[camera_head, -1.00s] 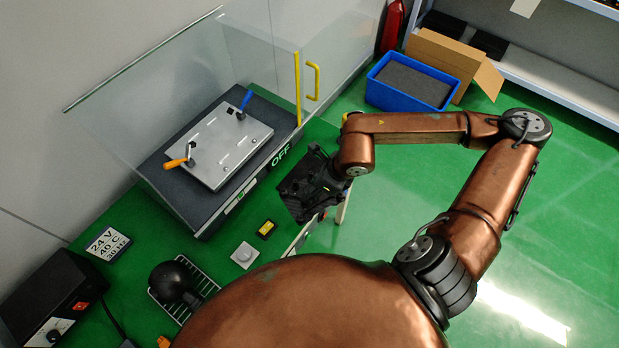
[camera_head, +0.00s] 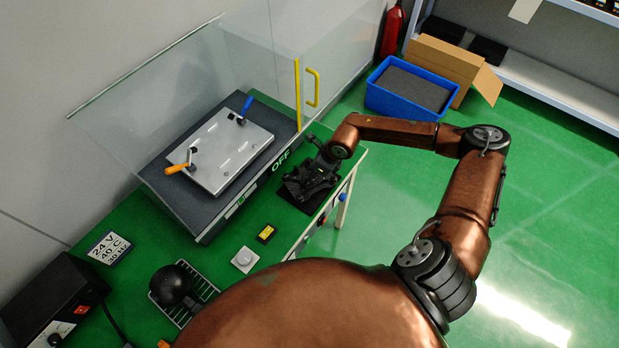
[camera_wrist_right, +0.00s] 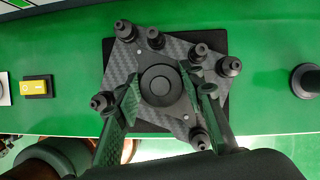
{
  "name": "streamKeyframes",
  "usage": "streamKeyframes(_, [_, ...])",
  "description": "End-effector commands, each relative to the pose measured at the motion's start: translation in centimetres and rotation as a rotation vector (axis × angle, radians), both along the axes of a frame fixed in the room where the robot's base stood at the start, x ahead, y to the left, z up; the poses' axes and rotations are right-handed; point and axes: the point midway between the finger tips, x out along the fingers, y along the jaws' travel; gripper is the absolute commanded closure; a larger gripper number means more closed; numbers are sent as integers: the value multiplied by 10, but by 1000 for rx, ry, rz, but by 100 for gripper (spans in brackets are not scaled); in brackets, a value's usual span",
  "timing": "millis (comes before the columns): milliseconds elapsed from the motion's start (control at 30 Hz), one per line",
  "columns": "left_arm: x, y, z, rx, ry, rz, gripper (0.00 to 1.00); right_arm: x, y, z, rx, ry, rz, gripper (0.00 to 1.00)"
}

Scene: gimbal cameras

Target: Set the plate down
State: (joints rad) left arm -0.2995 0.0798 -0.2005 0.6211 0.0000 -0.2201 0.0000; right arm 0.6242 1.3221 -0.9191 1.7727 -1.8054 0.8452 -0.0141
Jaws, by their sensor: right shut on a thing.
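The plate is a carbon-fibre square (camera_wrist_right: 133,68) with a round black hub and several black knobs near its corners, seen in the right wrist view. In the head view the plate (camera_head: 314,180) is small and dark at the green table's right end. My right gripper (camera_wrist_right: 160,84) is shut on it, with a finger on either side of the hub; it also shows in the head view (camera_head: 317,172). A black square pad (camera_wrist_right: 216,48) lies under the plate, which is turned relative to it. I cannot tell whether plate and pad touch. My left gripper is not in view.
A silver clamped plate (camera_head: 228,150) sits on the dark machine marked OFF, behind glass. A yellow-and-black block (camera_head: 265,233) and a white knob box (camera_head: 244,259) stand left of the pad. A black ball-shaped device (camera_head: 172,283) rests on a wire rack.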

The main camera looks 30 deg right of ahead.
Motion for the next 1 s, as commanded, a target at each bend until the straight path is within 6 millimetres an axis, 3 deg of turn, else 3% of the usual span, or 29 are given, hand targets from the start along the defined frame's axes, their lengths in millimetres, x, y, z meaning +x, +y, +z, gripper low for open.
streamKeyframes(167, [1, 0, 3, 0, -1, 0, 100, -1, 1, -23, 1, 2, 0, 96])
streamKeyframes(467, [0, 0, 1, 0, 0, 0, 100, -1, 1, -27, 1, 2, -1, 96])
streamKeyframes(500, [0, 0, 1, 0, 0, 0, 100, -2, 0, -27, 0, 4, 0, 62])
streamKeyframes(733, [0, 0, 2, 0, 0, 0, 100, -2, 1, -26, 1, 3, 0, 46])
streamKeyframes(1000, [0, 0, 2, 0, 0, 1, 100, -2, 0, -25, 0, 2, -1, 46])
